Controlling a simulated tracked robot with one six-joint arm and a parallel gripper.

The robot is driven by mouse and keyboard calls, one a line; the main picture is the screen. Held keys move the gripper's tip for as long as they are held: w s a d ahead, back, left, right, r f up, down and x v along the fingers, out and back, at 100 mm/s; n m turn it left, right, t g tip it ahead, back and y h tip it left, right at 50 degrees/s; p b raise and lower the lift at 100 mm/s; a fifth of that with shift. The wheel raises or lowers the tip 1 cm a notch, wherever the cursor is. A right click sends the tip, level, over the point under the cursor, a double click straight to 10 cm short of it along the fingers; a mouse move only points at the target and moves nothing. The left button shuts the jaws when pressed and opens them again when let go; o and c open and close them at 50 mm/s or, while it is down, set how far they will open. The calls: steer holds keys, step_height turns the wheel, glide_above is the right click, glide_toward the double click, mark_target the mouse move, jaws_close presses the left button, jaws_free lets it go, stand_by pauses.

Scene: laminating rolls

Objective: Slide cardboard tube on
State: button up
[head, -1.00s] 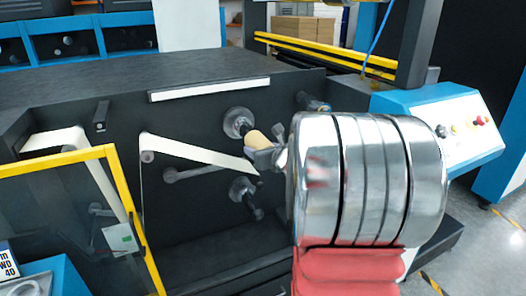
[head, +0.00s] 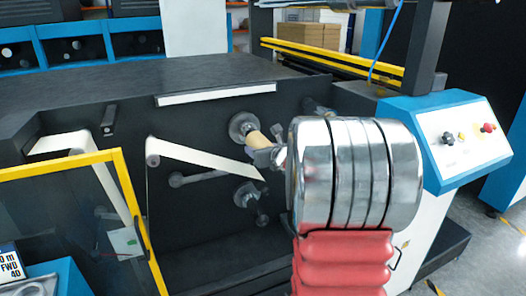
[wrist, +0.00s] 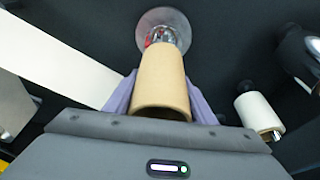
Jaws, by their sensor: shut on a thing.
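The tan cardboard tube (wrist: 160,82) is held between the two purple-grey fingers of my gripper (wrist: 160,100) in the wrist view. Its near open end faces the wrist camera. Its far end is at a metal spindle (wrist: 166,37) with a round flange (wrist: 163,22) on the dark machine panel, and the spindle tip shows just beyond the tube. I cannot tell how far the tube sits over the spindle. In the head view the tube (head: 257,140) lies between the flange (head: 243,125) and my gripper (head: 268,155), whose fingers are partly hidden behind my arm.
A white web (head: 205,158) runs to the left of the tube. A lower spindle (head: 247,195) sits below it in the head view. A white roll (wrist: 259,114) is at the right in the wrist view. A yellow-framed guard (head: 133,210) stands at left, a control panel (head: 462,140) at right.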

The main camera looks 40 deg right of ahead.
steer(key=shift+w+d, duration=0.25)
steer(key=shift+w, duration=0.6)
steer(key=shift+w+d, duration=0.25)
steer(key=shift+w, duration=0.55)
steer(key=shift+w+d, duration=0.25)
steer(key=shift+w, duration=0.6)
steer(key=o, duration=1.1)
steer(key=shift+o, duration=0.2)
steer(key=v, duration=1.3)
steer(key=shift+s, duration=0.35)
steer(key=shift+a+r, duration=0.1)
steer(key=shift+a, duration=0.1)
